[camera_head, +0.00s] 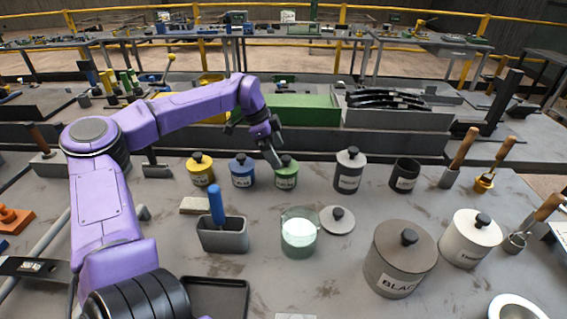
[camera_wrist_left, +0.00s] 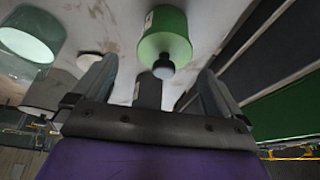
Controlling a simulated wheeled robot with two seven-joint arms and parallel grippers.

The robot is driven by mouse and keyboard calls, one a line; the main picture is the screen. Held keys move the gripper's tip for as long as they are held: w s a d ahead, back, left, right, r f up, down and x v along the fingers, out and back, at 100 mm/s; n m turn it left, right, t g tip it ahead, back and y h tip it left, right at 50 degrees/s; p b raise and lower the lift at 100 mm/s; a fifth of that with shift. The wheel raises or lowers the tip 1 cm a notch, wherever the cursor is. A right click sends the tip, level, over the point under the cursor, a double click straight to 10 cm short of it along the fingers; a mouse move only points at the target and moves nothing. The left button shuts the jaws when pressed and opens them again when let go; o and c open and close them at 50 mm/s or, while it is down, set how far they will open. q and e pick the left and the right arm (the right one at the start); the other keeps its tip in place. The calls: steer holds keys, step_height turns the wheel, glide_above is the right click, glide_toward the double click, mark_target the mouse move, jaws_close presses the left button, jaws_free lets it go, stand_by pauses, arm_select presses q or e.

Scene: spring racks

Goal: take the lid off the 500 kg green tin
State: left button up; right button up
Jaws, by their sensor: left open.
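The green tin (camera_head: 286,180) stands upright in the back row of tins, with its label facing front. Its green lid is on, with a dark knob on top; the left wrist view shows the lid (camera_wrist_left: 165,42) and the knob (camera_wrist_left: 163,68). My left gripper (camera_head: 273,157) reaches over from the left, close to the knob. In the left wrist view its two fingers (camera_wrist_left: 158,82) are apart, with the knob ahead between them and nothing held. Part of the lid is hidden by the gripper in the head view. My right gripper is in neither view.
A blue tin (camera_head: 243,175) and a yellow tin (camera_head: 201,174) stand to the left, a grey tin (camera_head: 348,176) to the right. In front are a glass beaker (camera_head: 299,240), a loose grey lid (camera_head: 337,220) and a grey holder (camera_head: 223,240). Large lidded tins stand front right.

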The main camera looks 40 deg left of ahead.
mark_target(282, 160)
arm_select(q)
steer(key=w+f, duration=0.1)
steer(key=f, duration=0.2)
steer(key=w+d+f, duration=0.1)
steer(key=shift+w+d+f+p, duration=0.1)
steer(key=shift+w+f+p, duration=0.2)
steer(key=shift+w+f, duration=0.1)
steer(key=shift+s+r, duration=0.15)
steer(key=shift+s, duration=0.4)
steer(key=c, duration=0.9)
steer(key=shift+o, duration=0.2)
